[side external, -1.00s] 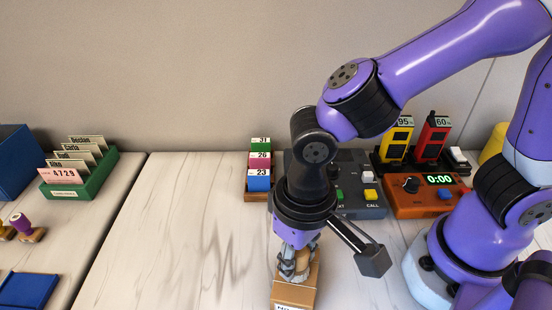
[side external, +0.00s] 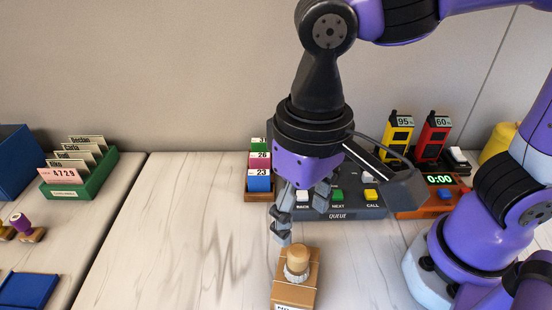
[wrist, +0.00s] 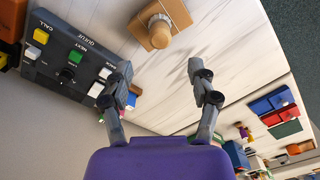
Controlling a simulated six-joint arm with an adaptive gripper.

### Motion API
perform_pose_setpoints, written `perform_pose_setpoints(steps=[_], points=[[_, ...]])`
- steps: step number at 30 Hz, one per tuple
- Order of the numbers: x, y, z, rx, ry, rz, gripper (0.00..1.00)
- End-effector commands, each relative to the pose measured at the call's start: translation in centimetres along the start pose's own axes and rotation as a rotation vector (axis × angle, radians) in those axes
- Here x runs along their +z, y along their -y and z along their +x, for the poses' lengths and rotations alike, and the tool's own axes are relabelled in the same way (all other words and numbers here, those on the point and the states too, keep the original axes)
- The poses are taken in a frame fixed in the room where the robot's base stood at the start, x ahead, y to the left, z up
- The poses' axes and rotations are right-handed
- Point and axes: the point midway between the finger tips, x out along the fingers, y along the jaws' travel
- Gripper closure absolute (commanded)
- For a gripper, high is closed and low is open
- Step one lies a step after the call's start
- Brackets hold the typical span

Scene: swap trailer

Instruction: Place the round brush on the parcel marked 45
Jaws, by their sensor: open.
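The round brush (side external: 298,258) has a pale wooden handle above a light base. It stands upright on top of a brown cardboard parcel (side external: 307,292) at the bottom centre of the side view. The parcel's label is cut off by the frame edge and its number cannot be read. The brush (wrist: 159,33) and parcel (wrist: 178,12) also show at the top of the wrist view. My gripper (side external: 302,215) is open and empty, above the brush and apart from it. Its two spread fingers (wrist: 160,75) show in the wrist view with nothing between them.
A grey queue console (side external: 350,208) with buttons stands behind my gripper, beside a rack of numbered cards (side external: 259,182). An orange timer (side external: 440,203) is to the right. A green card box (side external: 80,178) and a blue pad (side external: 28,290) are left. The table's left middle is clear.

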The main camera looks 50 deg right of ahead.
Motion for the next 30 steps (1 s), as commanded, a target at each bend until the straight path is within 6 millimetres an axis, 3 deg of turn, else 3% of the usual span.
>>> perform_pose_setpoints(steps=[5,8,11,15,18,21,30], points=[[0.0,0.0,-2.4,-0.001,-0.001,0.001,0.33],[-0.6,-1.3,-3.0,-0.021,-0.024,0.009,0.33],[-2.0,-4.8,-3.2,-0.066,-0.103,0.020,0.33],[-3.1,-11.2,-3.0,-0.087,-0.281,0.022,0.33],[-3.1,-14.7,-2.6,-0.054,-0.392,0.017,0.33],[-2.8,-16.9,-2.3,-0.014,-0.462,0.010,0.33],[-2.7,-17.7,-2.1,0.009,-0.489,-0.002,0.33]])
